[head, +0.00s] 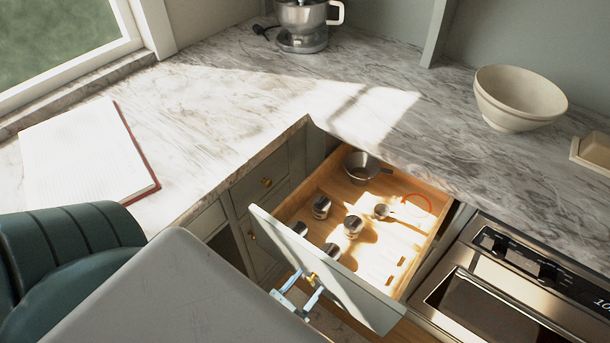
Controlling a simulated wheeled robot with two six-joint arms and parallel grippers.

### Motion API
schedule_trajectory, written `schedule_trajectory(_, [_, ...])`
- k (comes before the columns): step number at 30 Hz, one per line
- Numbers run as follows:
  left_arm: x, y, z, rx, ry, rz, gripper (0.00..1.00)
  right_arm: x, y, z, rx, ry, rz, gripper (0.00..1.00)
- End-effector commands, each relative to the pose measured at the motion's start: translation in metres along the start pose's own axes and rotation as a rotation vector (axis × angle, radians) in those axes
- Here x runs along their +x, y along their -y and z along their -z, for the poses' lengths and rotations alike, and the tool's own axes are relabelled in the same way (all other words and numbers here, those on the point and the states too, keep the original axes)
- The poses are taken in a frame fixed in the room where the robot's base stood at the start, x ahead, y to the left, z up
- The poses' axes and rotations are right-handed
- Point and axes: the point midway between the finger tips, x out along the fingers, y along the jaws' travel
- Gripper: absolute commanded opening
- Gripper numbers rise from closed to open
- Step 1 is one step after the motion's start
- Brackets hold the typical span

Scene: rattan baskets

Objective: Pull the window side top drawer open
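The window side top drawer (258,184) is closed, with a small brass knob, under the left counter. Another drawer (365,292), under the right counter beside the oven, stands pulled out. My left gripper (311,281) is at this open drawer's front. Its two pale blue fingers are apart, one on each side of the drawer's brass knob (313,277). I cannot tell whether they touch the knob. My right gripper is not in view.
The open drawer holds a metal cup (362,167) and several small jars, and juts out near the closed drawer. An oven (500,292) is at the right. An open book (82,152), a mixer (302,24) and a bowl (520,98) stand on the marble counter.

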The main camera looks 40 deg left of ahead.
Motion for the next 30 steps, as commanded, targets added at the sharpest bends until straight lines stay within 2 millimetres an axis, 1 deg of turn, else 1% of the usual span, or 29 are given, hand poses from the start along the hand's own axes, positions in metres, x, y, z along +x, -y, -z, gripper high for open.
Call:
schedule_trajectory(7, [0.0,0.0,0.0,0.0,-0.001,0.0,0.5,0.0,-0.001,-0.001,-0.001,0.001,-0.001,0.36])
schedule_trajectory(11, [-0.009,0.0,-0.001,0.0,-0.001,0.0,0.5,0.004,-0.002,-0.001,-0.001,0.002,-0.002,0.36])
schedule_trajectory(14, [-0.025,-0.001,-0.002,0.0,0.001,0.0,0.5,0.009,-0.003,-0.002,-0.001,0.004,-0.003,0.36])
schedule_trajectory(21, [-0.073,-0.001,-0.003,0.0,0.002,0.0,0.5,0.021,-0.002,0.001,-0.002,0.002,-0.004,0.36])
schedule_trajectory(24, [-0.089,-0.001,-0.002,0.0,0.001,0.0,0.5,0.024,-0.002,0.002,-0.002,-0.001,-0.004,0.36])
schedule_trajectory(27, [-0.1,0.0,-0.002,0.0,0.001,0.0,0.5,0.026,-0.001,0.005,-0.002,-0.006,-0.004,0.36])
schedule_trajectory(30, [-0.106,0.0,-0.001,0.0,-0.001,0.0,0.5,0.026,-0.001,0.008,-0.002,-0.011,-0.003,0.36])
